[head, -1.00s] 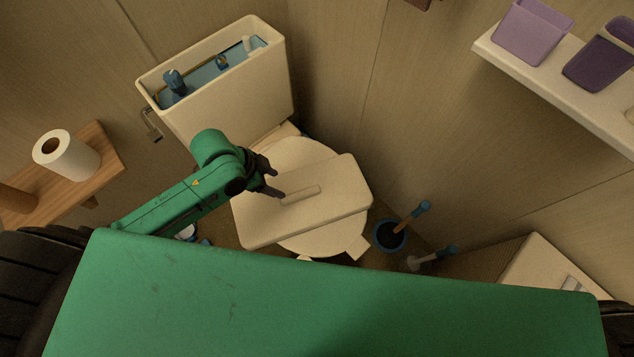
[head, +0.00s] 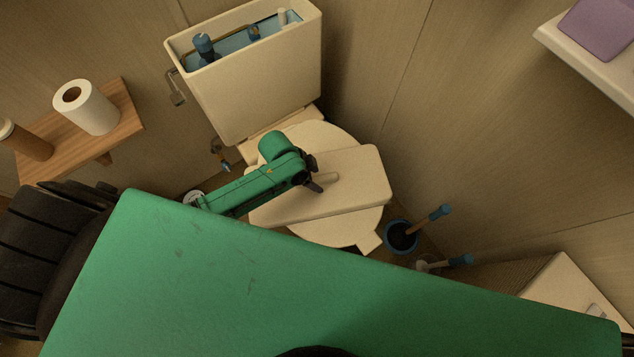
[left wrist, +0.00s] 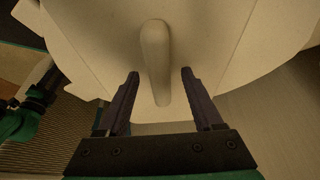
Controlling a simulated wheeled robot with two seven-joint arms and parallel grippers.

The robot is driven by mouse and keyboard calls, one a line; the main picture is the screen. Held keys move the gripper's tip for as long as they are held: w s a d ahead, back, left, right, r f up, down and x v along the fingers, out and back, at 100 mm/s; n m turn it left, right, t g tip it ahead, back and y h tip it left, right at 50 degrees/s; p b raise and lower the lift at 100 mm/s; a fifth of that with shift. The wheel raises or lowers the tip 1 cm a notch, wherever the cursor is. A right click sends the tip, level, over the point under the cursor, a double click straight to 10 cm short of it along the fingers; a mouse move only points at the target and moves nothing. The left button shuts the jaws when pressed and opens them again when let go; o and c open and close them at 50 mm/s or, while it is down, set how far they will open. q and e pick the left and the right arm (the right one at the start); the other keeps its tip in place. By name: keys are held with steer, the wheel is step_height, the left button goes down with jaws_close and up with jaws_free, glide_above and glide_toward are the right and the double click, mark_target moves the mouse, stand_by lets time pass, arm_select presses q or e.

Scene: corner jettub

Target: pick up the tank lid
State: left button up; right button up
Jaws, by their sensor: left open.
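The tank lid (head: 350,178) is a cream slab with a raised bar handle (head: 328,179) on top. It lies across the closed toilet seat (head: 352,236) in the head view. My left gripper (head: 316,176) is at the near left end of the handle. In the left wrist view the lid (left wrist: 205,40) fills the upper middle, and the handle (left wrist: 156,62) points down between the two open fingers of my left gripper (left wrist: 158,82). The fingers stand apart on either side of the handle's end, with gaps on both sides. My right gripper is not in view.
The open tank (head: 262,85) stands behind the toilet, with blue-topped parts inside. A wooden shelf (head: 115,130) with a paper roll (head: 88,106) is at left. A blue brush holder (head: 401,236) and a plunger (head: 445,262) stand right of the toilet. A wall shelf (head: 590,60) is at upper right.

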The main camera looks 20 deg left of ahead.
arm_select(q)
jaws_close()
stand_by(1.3)
